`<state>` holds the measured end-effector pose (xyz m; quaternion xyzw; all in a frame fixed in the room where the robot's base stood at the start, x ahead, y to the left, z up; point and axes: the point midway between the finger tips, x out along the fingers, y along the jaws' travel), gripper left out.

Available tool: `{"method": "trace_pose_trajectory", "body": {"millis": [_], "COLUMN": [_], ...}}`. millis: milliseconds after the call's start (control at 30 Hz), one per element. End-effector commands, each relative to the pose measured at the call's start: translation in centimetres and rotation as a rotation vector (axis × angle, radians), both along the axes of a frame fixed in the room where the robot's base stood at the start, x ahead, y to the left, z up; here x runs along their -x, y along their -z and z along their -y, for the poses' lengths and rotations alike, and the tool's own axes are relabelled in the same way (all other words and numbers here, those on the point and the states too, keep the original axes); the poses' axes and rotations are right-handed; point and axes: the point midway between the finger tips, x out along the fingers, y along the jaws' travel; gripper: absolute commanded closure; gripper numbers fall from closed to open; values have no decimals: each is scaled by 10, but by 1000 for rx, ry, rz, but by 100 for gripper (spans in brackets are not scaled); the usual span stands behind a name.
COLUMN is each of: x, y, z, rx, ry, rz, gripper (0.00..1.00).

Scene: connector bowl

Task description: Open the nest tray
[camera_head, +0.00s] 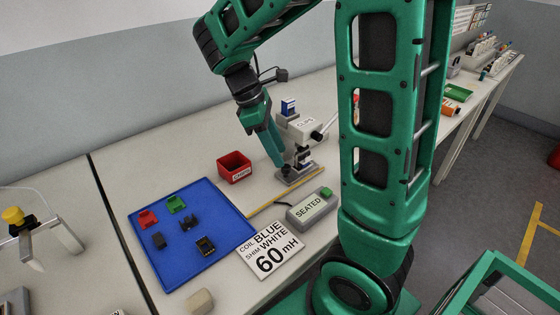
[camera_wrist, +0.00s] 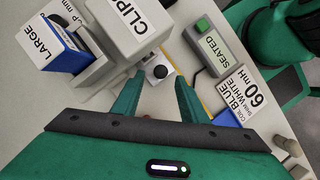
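The white clip machine (camera_head: 300,125) marked CLIPS stands on the bench, with a grey base (camera_head: 300,175) at its foot. In the wrist view, a round black knob (camera_wrist: 155,72) sits on a pale block beside the machine's body (camera_wrist: 125,30). I take this part for the nest tray; I cannot tell how far out it is. My gripper (camera_head: 280,163) points down at the machine's base. In the wrist view my gripper (camera_wrist: 162,77) is open, one green finger on each side of the knob. I cannot tell whether either finger touches it.
A lever sticks out right of the machine. The grey SEATED box (camera_head: 312,207) with a green button and the 60 mH card (camera_head: 270,250) lie in front. A red bin (camera_head: 234,167) and a blue mat (camera_head: 220,245) with small parts are left.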

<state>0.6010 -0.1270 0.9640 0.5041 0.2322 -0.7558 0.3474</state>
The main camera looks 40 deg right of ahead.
Motion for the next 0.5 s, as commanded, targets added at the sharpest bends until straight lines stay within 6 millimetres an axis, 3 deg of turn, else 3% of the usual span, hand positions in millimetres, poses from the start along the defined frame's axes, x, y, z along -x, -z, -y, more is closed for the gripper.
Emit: {"method": "trace_pose_trajectory", "body": {"millis": [200,500], "x": [9,11], "y": [29,41], "z": [9,13], "rx": [0,-1], "ry": [1,1], "rz": [-3,0], "gripper": [61,61]}}
